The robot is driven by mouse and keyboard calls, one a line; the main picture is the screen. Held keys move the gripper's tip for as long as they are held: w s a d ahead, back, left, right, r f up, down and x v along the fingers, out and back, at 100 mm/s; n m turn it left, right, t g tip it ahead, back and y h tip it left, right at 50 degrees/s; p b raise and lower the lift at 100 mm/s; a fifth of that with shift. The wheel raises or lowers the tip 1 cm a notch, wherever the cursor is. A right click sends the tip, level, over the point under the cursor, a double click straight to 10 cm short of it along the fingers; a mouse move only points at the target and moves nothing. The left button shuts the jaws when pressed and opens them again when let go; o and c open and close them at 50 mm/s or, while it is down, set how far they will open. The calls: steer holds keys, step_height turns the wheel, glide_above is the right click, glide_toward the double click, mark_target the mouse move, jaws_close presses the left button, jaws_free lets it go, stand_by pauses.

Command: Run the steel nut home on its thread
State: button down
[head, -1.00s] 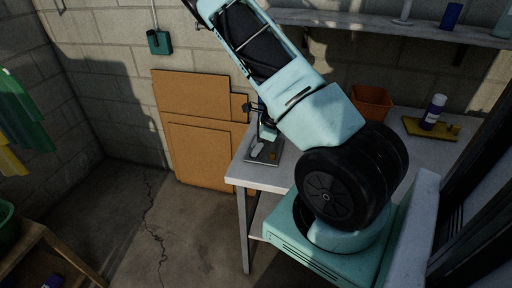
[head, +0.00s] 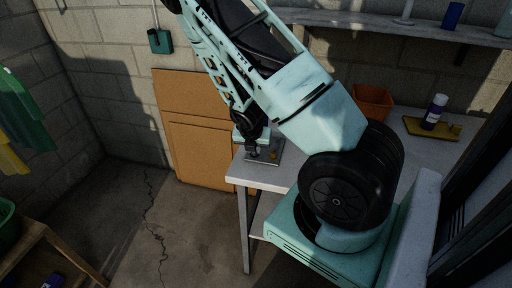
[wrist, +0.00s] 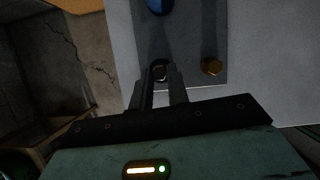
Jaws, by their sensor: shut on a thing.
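My gripper (wrist: 161,92) points down over a grey plate (wrist: 208,25) on the bench. In the wrist view its two fingers are closed around a small dark, ring-like steel piece (wrist: 160,71), which looks like the steel nut. I cannot tell whether it sits on its thread, as the fingers hide its lower part. A round brass-coloured piece (wrist: 211,66) stands on the plate to the right, apart from the fingers. In the head view my gripper (head: 252,154) is low at the plate's left part, and the nut cannot be made out.
A blue rounded thing (wrist: 160,5) is on the plate beyond the fingers. Brown boards (head: 200,150) lean on the wall to the left.

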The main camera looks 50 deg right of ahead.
steer(key=m+g, duration=0.1)
steer(key=m, duration=0.3)
steer(key=shift+w+a+g+h, duration=0.1)
steer(key=shift+w+g+h, duration=0.1)
steer(key=shift+g+h, duration=0.15)
steer(key=m, duration=0.1)
steer(key=m+g, duration=0.1)
steer(key=m, duration=0.1)
steer(key=m+g, duration=0.1)
steer(key=m, duration=0.1)
steer(key=shift+w, duration=0.25)
steer(key=c, duration=1.3)
jaws_free()
steer(key=shift+m, duration=0.4)
steer(key=v, duration=0.5)
steer(key=b+v, duration=0.1)
steer(key=v, duration=0.5)
steer(key=b+v, duration=0.1)
steer(key=v, duration=0.5)
steer(key=shift+d+r, duration=0.25)
